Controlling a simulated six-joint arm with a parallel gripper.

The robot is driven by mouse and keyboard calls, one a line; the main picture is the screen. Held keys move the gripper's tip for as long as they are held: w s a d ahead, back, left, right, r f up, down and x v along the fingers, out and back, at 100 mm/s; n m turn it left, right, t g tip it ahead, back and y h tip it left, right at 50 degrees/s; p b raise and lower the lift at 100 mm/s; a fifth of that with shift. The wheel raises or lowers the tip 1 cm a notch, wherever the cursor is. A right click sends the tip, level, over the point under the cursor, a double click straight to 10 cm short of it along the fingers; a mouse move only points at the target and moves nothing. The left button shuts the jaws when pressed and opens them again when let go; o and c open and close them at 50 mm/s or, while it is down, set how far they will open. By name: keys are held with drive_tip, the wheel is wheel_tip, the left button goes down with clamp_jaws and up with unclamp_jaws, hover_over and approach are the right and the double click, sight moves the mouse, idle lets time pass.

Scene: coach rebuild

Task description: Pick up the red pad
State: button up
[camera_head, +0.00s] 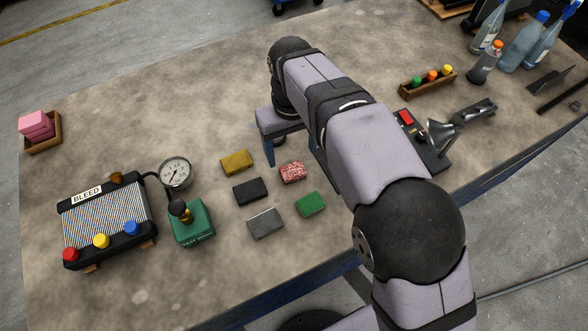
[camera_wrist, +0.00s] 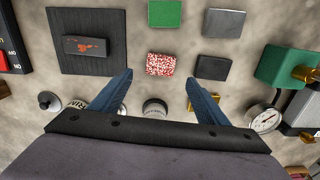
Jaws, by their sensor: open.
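The red pad (camera_head: 293,172) is a small block speckled red and white, lying flat on the bench among other pads. In the wrist view the red pad (camera_wrist: 161,64) lies just ahead of the gap between my fingertips. My gripper (camera_wrist: 159,78) is open and empty, its two blue fingers spread to either side of the pad's near edge. In the head view my gripper (camera_head: 292,157) hangs just behind the pad, partly hidden by my arm. I cannot tell its height above the bench.
Around it lie a green pad (camera_head: 310,204), grey pad (camera_head: 265,223), black pad (camera_head: 250,191) and gold pad (camera_head: 237,162). A dark mat (camera_wrist: 60,22) bears a dark block with red marks (camera_wrist: 87,46). A green box (camera_head: 192,224) and gauge (camera_head: 175,172) stand left.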

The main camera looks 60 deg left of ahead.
sight(293, 170)
drive_tip(key=shift+d+f+p, duration=0.2)
drive_tip(key=shift+f+p, duration=1.55)
drive_tip(key=shift+f, duration=1.9)
drive_tip(key=shift+c, duration=0.4)
drive_tip(key=c, duration=1)
